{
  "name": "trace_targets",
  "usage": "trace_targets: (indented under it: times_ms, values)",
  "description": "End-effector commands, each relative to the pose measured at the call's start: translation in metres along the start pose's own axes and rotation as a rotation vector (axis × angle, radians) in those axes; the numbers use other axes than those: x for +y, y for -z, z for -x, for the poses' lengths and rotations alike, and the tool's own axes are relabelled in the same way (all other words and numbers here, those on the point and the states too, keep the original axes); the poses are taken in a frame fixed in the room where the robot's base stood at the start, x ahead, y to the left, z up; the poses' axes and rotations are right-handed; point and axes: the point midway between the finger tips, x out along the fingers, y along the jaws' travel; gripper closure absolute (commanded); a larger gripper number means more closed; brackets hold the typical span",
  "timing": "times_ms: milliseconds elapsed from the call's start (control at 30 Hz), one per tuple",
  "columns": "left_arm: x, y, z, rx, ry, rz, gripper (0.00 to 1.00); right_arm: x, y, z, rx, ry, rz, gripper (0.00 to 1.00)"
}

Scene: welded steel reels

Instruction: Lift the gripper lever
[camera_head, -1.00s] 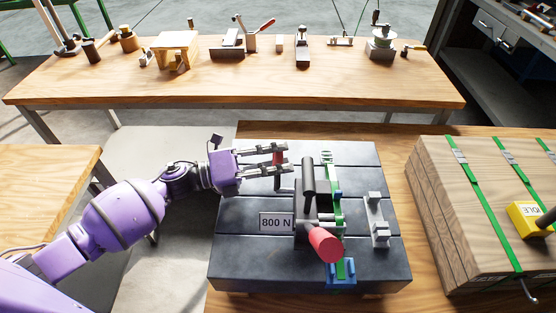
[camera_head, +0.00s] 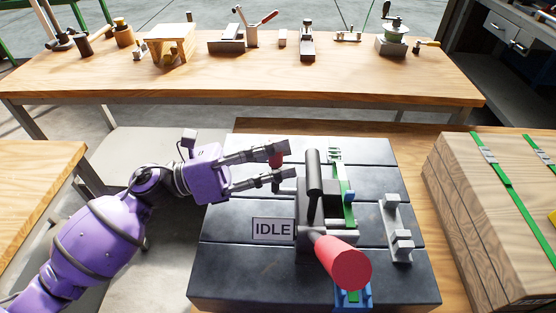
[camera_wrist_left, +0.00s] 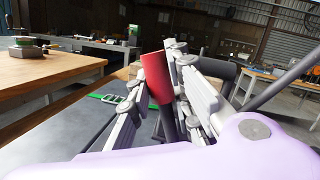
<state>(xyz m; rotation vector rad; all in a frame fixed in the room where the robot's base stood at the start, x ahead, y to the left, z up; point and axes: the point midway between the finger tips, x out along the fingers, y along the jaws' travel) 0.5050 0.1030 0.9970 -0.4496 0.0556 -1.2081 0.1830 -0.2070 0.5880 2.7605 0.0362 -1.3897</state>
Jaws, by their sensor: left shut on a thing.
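My left gripper (camera_head: 283,161) comes in from the left and is shut on a red grip (camera_head: 276,160) at the far left of the dark tensioning tool (camera_head: 313,175). In the left wrist view the red grip (camera_wrist_left: 157,78) stands tilted between the finger pads, on a dark rod. I take this red-gripped rod to be the gripper lever; its lower end is hidden. A larger red handle (camera_head: 343,262) sticks out of the tool towards me, clear of my gripper. A green strap (camera_head: 348,205) runs beneath the tool. My right gripper is out of view.
The tool stands on a dark slotted plate (camera_head: 230,255) with a sign reading IDLE (camera_head: 272,229). A grey bracket (camera_head: 397,228) stands right of it. A strapped wooden stack (camera_head: 480,210) is at the right. The back bench (camera_head: 230,85) holds several tools.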

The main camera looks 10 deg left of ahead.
Motion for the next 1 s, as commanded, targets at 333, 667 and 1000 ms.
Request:
trace_targets:
  times_ms: [333, 667, 1000]
  values:
    - [-0.012, 0.003, 0.002, -0.016, 0.043, -0.165, 1.00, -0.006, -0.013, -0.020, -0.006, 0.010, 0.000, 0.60]
    - [-0.016, 0.001, 0.001, -0.020, 0.054, -0.208, 1.00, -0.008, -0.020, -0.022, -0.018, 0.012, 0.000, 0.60]
    - [-0.016, 0.001, 0.001, -0.020, 0.054, -0.208, 0.76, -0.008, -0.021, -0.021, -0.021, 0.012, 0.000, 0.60]
